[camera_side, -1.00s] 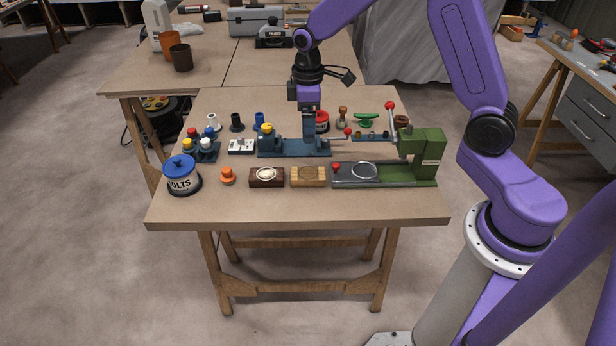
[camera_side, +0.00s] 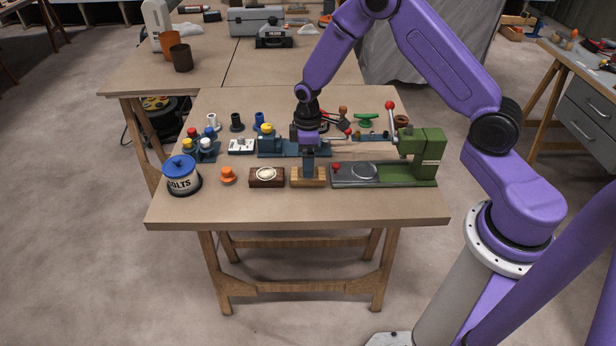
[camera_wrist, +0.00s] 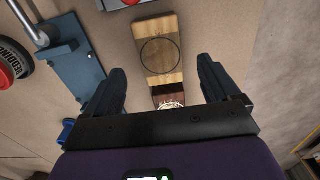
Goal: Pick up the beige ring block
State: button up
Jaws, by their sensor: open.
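The beige ring block (camera_side: 297,183) is a light wooden block with a dark ring on top, lying on the front part of the table. It also shows in the wrist view (camera_wrist: 158,75), at top centre, lying lengthwise. My gripper (camera_side: 309,174) hangs pointing down over the block in the side view and hides part of its top. In the wrist view my two fingers (camera_wrist: 160,78) are spread wide and empty, with the block ahead between their lines. No contact with the block shows.
A dark brown block (camera_side: 266,183) with a pale ring lies just left. A green press (camera_side: 420,160) with a grey base (camera_side: 345,182) stands close on the right. A blue fixture (camera_side: 280,147) is behind. The table front is clear.

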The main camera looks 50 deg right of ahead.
aim_at(298, 180)
jog(key=shift+f, duration=2.75)
jog(key=c, duration=1.2)
